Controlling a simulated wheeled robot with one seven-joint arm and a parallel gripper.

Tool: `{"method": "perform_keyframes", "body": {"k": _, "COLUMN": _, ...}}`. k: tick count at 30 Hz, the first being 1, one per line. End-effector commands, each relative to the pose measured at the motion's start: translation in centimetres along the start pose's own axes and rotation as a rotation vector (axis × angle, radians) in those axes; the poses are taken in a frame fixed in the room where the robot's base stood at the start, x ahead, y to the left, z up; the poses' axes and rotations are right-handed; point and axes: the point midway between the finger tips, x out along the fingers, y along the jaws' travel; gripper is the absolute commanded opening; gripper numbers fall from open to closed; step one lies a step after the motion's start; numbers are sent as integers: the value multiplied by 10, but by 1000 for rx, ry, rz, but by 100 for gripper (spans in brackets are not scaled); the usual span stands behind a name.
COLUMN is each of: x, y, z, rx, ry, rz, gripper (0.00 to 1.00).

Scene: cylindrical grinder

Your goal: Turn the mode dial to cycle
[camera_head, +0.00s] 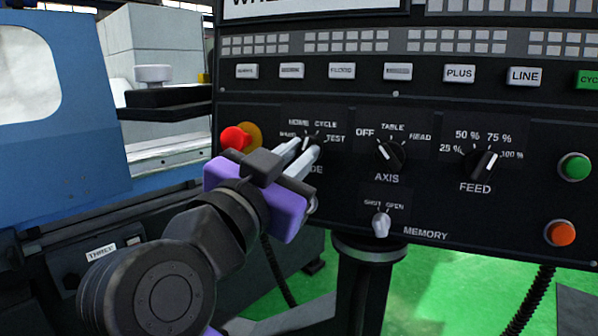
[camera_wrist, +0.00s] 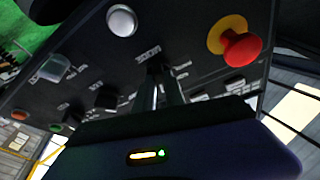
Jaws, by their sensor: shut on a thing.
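The mode dial (camera_head: 315,140) is a small black knob on the dark control panel. Labels reading HOME, CYCLE and TEST stand around it, with a less legible one at its left. My gripper (camera_head: 306,148) has a purple body and pale fingers, and reaches the dial from the lower left. Its fingers are shut on the dial and cover part of it and of the MODE label. In the wrist view my gripper (camera_wrist: 168,88) is on the dark dial (camera_wrist: 157,68). Which label the dial points to cannot be told.
A red emergency stop (camera_head: 236,138) with a yellow collar is close left of my gripper. The AXIS dial (camera_head: 390,153), FEED dial (camera_head: 481,165) and MEMORY switch (camera_head: 381,224) lie to the right. Green (camera_head: 574,167) and orange (camera_head: 561,232) buttons are at the far right.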

Motion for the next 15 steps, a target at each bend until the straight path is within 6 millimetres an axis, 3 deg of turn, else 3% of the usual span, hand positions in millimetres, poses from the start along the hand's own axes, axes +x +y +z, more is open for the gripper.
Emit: {"method": "perform_keyframes", "body": {"k": 15, "x": 0, "y": 0, "z": 0, "rx": 35, "ry": -1, "rz": 13, "gripper": 0}}
